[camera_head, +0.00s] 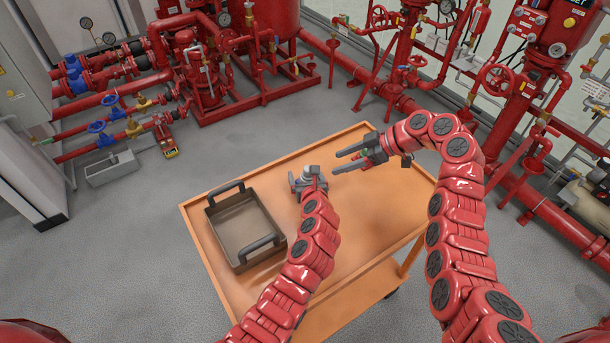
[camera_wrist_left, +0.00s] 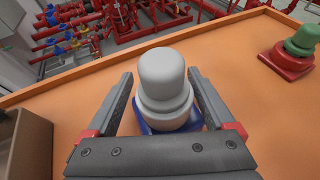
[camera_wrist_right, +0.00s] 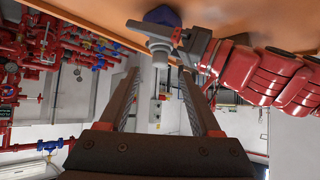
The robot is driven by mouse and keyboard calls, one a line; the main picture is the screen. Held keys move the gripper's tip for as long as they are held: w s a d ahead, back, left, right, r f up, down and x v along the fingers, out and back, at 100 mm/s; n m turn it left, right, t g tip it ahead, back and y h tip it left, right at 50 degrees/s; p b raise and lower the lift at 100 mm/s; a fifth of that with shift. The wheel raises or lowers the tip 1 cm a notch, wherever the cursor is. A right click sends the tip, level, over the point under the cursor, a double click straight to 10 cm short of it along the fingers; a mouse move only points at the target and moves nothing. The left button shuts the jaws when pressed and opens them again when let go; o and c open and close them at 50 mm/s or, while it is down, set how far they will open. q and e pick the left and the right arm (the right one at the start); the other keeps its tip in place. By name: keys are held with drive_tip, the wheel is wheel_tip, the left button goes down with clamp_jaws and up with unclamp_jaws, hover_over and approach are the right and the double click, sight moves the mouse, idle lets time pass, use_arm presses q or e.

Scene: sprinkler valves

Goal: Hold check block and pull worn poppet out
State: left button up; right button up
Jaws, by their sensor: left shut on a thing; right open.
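The check block (camera_wrist_left: 143,128) is blue, stands on the cart top and is mostly hidden under a grey domed poppet (camera_wrist_left: 163,85) seated upright in it. My left gripper (camera_head: 308,183) is shut on the block, its fingers on either side. In the right wrist view the blue block (camera_wrist_right: 162,15) and grey poppet (camera_wrist_right: 160,46) appear upside down ahead of my right gripper (camera_wrist_right: 160,76). That gripper is open and empty, fingers pointing toward the poppet, with a gap between. A green poppet (camera_wrist_left: 302,40) sits in a red block (camera_wrist_left: 287,62) at the right in the left wrist view.
An open brown tray (camera_head: 212,222) with dark handles stands on the left part of the orange cart (camera_head: 350,262). The cart's front right is clear. Red pipes, valves and a tank (camera_head: 270,20) stand on the floor behind the cart.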

use_arm(q)
drive_tip(key=shift+s+f, duration=0.15)
drive_tip(key=shift+f, duration=0.15)
use_arm(e)
drive_tip(key=r+m+h, duration=0.2)
drive_tip(key=m+h, duration=0.6)
drive_tip(key=m, duration=0.1)
hover_over(308, 168)
drive_tip(key=s+d, duration=0.1)
drive_tip(key=s, duration=0.1)
drive_tip(key=shift+w+f+t, duration=0.15)
drive_tip(key=shift+f+t, duration=0.1)
drive_tip(key=shift+t, duration=0.15)
drive_tip(key=shift+x, duration=3.4)
drive_tip(key=shift+d, duration=0.15)
drive_tip(key=shift+c, duration=0.2)
clamp_jaws()
